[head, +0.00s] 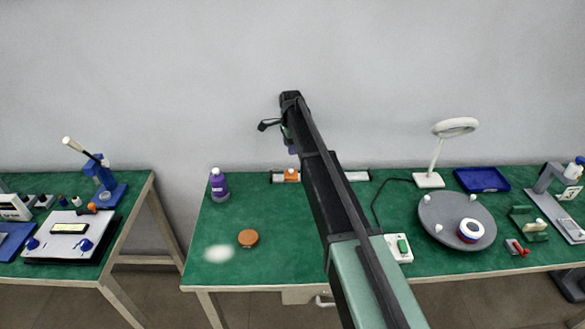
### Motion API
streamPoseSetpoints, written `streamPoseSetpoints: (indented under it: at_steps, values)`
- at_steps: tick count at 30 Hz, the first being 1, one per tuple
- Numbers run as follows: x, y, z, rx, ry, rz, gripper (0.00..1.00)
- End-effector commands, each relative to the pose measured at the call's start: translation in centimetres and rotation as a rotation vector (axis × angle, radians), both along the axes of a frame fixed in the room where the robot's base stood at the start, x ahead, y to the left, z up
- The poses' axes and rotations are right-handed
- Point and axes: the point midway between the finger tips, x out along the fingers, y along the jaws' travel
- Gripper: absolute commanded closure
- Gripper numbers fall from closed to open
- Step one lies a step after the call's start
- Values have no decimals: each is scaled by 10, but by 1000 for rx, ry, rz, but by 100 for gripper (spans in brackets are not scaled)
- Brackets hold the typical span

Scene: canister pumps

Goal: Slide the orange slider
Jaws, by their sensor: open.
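The orange slider (291,175) sits near the left end of a low, pale rail (357,176) at the back edge of the green table. My arm crosses in front of the rail and hides its middle. My gripper (291,148) is above the slider, near the wall side of the table, and apart from it in the picture. It is small and partly hidden by my arm. It is open, and I see nothing held in it.
A white lamp (430,179), a grey turntable (436,207), a blue tray (482,179) and a switch box (400,248) are to the right. A second table (120,207) is at left.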

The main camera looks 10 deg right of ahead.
Motion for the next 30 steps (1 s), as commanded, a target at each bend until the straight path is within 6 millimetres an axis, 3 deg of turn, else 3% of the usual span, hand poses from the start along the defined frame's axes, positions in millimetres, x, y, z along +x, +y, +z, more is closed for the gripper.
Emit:
streamPoseSetpoints:
  at_steps: [5, 8, 15, 20, 30]
  values:
    - [0, 0, -6, 0, 0, -9, 54]
    - [0, 0, -20, 0, 0, -8, 54]
    - [0, 0, -77, 0, 0, -7, 54]
    - [0, 0, -106, 0, 0, -6, 54]
    - [0, 0, -108, 0, 0, -6, 54]
